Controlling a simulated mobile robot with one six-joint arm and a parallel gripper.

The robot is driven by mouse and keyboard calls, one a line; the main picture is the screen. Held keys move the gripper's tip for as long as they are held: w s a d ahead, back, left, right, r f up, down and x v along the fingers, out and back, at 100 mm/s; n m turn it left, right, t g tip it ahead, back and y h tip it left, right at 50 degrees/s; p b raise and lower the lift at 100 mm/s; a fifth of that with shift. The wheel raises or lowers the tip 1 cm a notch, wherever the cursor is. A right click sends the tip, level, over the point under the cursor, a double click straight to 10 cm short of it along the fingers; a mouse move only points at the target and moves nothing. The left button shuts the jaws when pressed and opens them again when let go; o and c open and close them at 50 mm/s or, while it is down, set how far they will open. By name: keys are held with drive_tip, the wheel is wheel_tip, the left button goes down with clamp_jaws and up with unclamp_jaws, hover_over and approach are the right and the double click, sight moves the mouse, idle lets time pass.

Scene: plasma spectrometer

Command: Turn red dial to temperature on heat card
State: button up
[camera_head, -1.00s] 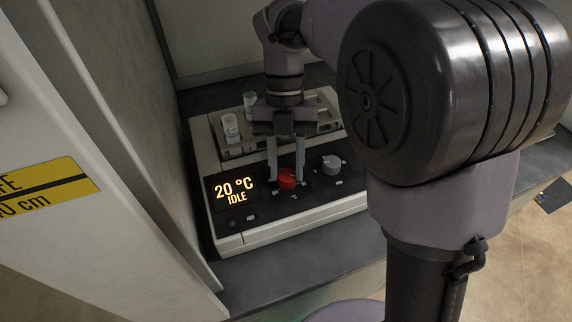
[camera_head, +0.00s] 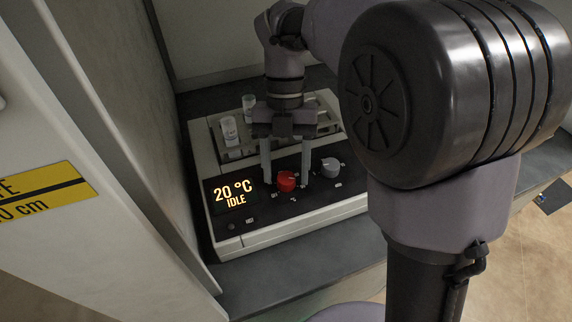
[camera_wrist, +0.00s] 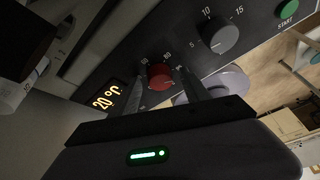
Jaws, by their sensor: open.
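The red dial (camera_head: 287,181) is on the front panel of the spectrometer unit (camera_head: 300,211). It also shows in the wrist view (camera_wrist: 160,76), with numbers printed around it. The display (camera_head: 234,193) left of it reads "20 °C IDLE". My gripper (camera_head: 286,180) is open, with one finger on each side of the red dial and a gap to each. In the wrist view my fingers (camera_wrist: 160,88) also straddle the dial. I cannot tell if they touch it. No heat card can be made out in either view.
A grey dial (camera_head: 330,167) is just right of my right finger. A green START button (camera_wrist: 287,9) shows in the wrist view. White-capped vials (camera_head: 230,131) stand behind on the unit. A cabinet wall (camera_head: 110,110) rises close on the left.

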drive_tip(key=p+v, duration=1.1)
drive_tip(key=v, duration=0.6)
drive_tip(key=shift+r, duration=0.2)
